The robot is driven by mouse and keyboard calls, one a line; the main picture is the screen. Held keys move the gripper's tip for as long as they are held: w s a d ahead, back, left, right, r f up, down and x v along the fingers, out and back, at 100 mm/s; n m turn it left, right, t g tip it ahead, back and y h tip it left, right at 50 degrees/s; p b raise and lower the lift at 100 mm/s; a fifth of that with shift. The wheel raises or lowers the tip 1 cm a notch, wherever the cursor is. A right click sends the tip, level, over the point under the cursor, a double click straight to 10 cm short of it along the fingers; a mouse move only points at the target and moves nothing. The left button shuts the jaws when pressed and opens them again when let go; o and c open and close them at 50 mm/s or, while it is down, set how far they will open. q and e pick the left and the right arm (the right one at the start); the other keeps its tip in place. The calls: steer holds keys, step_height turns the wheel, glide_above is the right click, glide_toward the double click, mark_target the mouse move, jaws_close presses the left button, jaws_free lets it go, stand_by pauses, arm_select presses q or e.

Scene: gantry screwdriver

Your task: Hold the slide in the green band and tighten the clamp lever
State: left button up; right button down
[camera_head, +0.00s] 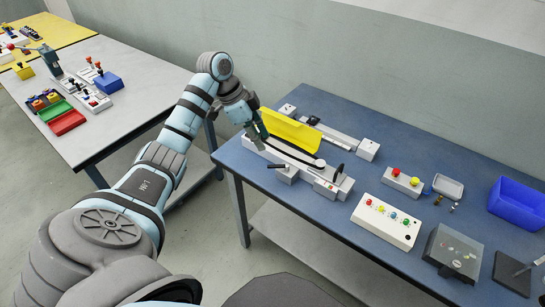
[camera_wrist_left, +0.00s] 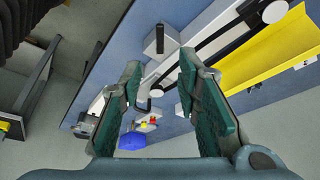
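A slide unit with a pale rail (camera_head: 296,160) lies along the left part of the blue table. It has a black strip, a short black bar (camera_head: 277,166) on its front side and a dark upright lever (camera_head: 338,173) at its right end. My left gripper (camera_head: 256,137) is low at the unit's left end. In the left wrist view its teal fingers (camera_wrist_left: 163,100) are spread apart, with no object gripped between them. A black bar (camera_wrist_left: 187,74) shows by the right finger; I cannot tell whether they touch. I cannot make out a green band. My right gripper is out of view.
A yellow angled trough (camera_head: 290,130) stands close behind my left gripper. Bare table lies in front of the slide unit.

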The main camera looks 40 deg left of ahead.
mark_target(276, 165)
arm_select(q)
steer(key=b+x, duration=0.1)
steer(key=x, duration=0.9)
steer(key=shift+f+b, duration=0.2)
steer(key=shift+b, duration=0.2)
jaws_close()
